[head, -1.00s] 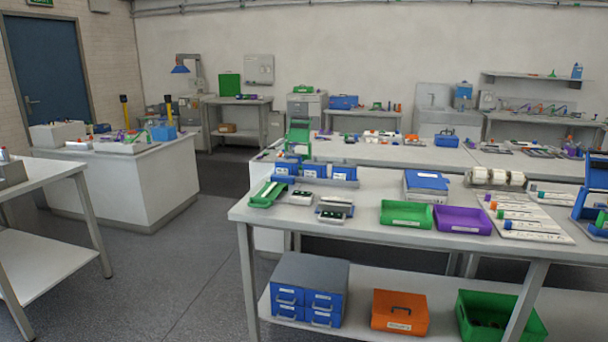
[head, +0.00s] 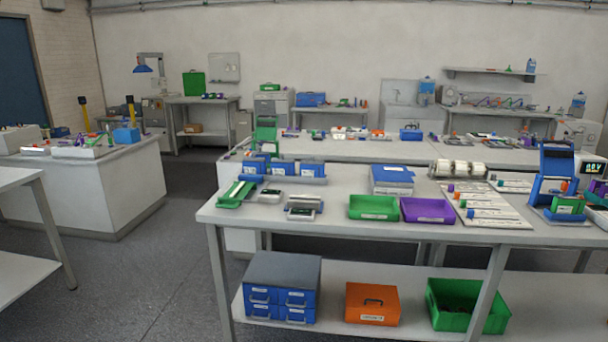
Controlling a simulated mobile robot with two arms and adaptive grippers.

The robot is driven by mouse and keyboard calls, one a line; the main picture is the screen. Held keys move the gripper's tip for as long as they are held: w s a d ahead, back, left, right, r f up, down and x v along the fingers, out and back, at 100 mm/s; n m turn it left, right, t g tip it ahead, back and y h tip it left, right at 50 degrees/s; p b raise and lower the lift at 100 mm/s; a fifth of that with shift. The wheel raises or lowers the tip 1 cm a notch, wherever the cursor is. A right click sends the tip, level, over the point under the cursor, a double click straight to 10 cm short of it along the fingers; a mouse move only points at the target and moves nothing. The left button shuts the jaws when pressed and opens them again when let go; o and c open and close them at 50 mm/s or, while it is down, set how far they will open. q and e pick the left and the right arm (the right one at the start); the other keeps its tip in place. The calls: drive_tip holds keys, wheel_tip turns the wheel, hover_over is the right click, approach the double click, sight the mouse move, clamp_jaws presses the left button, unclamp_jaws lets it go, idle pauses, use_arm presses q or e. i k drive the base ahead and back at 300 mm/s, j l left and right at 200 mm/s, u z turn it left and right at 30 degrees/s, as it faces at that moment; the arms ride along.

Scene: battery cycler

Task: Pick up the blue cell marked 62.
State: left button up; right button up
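No cell can be read as 62; the markings are too small from here. A white board (head: 497,222) lies on the near bench's right half, with several small cells with coloured ends in rows on it. A second white board (head: 514,186) with small coloured pieces lies behind it. Neither of my grippers shows in the head view.
The near bench (head: 330,228) holds a green tray (head: 374,207), a purple tray (head: 428,211), a blue-topped box (head: 392,179) and a blue stand (head: 553,178). An orange case (head: 372,303) and a green bin (head: 467,306) sit on its lower shelf. Grey floor (head: 130,275) is open at left.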

sight(276, 168)
drive_tip(key=i+j+u, duration=0.4)
drive_tip(key=i+j, duration=0.15)
drive_tip(key=i+j+u, duration=0.35)
drive_tip(key=i, duration=0.45)
drive_tip(key=i+u, duration=0.4)
drive_tip(key=i, duration=0.35)
drive_tip(key=i+u, duration=0.35)
drive_tip(key=i, duration=0.4)
drive_tip(key=i+z, duration=0.4)
drive_tip(key=i, duration=0.25)
drive_tip(key=i+j+z, duration=0.2)
drive_tip(key=i+z, duration=0.25)
drive_tip(key=i, duration=0.15)
